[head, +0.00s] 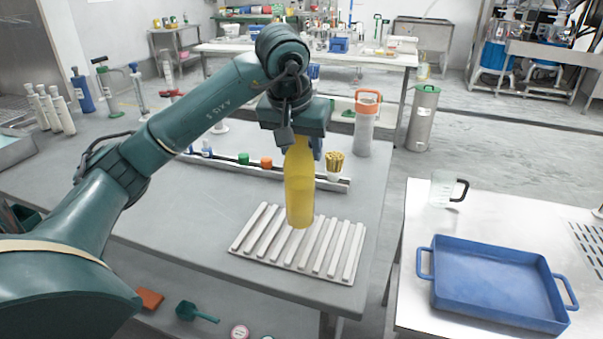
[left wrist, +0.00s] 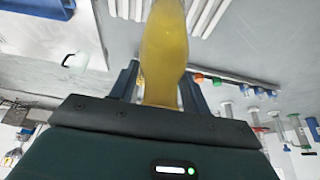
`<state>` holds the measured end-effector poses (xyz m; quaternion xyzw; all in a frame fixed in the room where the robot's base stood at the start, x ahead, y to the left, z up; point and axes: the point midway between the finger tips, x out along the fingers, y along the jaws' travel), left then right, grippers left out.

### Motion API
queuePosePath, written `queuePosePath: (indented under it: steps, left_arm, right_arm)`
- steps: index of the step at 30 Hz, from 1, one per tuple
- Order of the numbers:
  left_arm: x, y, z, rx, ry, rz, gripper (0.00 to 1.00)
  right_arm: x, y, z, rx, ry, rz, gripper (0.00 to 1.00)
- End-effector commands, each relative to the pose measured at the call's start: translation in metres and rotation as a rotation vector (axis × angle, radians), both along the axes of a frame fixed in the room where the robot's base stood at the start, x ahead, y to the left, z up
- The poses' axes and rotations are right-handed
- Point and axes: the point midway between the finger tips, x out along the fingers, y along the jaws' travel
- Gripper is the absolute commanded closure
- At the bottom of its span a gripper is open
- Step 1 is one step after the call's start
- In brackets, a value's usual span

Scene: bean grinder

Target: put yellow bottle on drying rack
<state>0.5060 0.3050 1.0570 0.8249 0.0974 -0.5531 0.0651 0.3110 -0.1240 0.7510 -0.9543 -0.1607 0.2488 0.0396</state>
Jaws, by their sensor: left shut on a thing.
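The yellow bottle (head: 299,190) hangs upright below my left gripper (head: 300,146), which is shut on its upper part. The bottle's lower end overlaps the far part of the drying rack (head: 247,229) in the head view; I cannot tell whether it touches the slats. The rack is a pale slatted board lying flat on the grey table. In the left wrist view the yellow bottle (left wrist: 163,55) stands between the two fingers of my left gripper (left wrist: 160,88), with the rack's white slats (left wrist: 208,16) beyond it. My right gripper is not in view.
A long pale tray (head: 225,168) with small coloured caps and a cup of yellow sticks (head: 334,165) stands behind the rack. An orange-topped container (head: 366,125) is at the back right. A blue tray (head: 495,284) and a clear jug (head: 441,189) sit on the right table.

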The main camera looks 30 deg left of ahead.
Motion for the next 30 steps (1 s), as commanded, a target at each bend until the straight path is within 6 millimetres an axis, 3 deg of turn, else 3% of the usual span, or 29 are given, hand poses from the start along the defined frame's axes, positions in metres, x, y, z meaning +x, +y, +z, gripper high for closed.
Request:
queuePosePath:
  steps: [9,16,17,25,30]
  left_arm:
    - [0.0,0.0,-0.039,-0.001,-0.002,0.001,1.0]
    - [0.0,0.0,-0.042,0.0,-0.004,0.001,1.0]
    - [0.0,0.0,-0.043,-0.001,-0.002,0.001,0.52]
    - [0.0,0.0,-0.043,-0.001,-0.001,0.001,0.3]
    - [0.0,0.0,-0.043,-0.001,-0.001,0.001,0.3]
  right_arm:
    - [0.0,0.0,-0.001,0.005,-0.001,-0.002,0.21]
    - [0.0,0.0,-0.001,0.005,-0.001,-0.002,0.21]
    - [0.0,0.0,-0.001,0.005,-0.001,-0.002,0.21]
    - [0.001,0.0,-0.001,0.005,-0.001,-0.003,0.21]
    - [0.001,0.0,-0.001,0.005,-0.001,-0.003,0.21]
